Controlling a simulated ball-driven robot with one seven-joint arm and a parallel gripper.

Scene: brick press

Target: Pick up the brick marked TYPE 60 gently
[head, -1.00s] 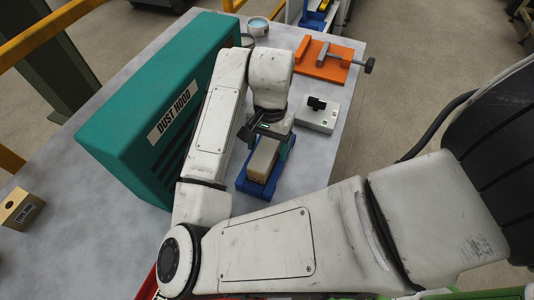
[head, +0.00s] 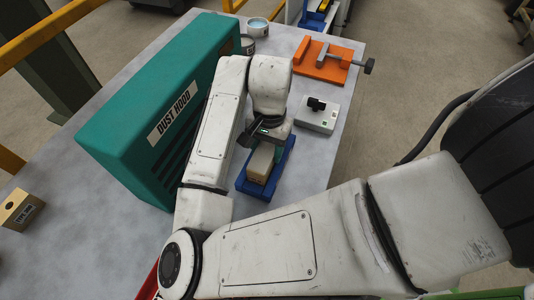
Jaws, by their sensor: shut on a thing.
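A tan brick (head: 260,163) sits in a blue holder (head: 282,174) on the grey table, beneath my wrist. My gripper (head: 262,140) is directly over it, shut on the brick's far part. The fingertips are mostly hidden by my wrist. The marking on this brick is too small to read. Another tan brick (head: 20,209) stands at the table's left edge, with a label that seems to read TYPE and a number I cannot make out for sure.
A large teal dust hood (head: 150,105) stands close on the left of my arm. Bare table lies at the front left.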

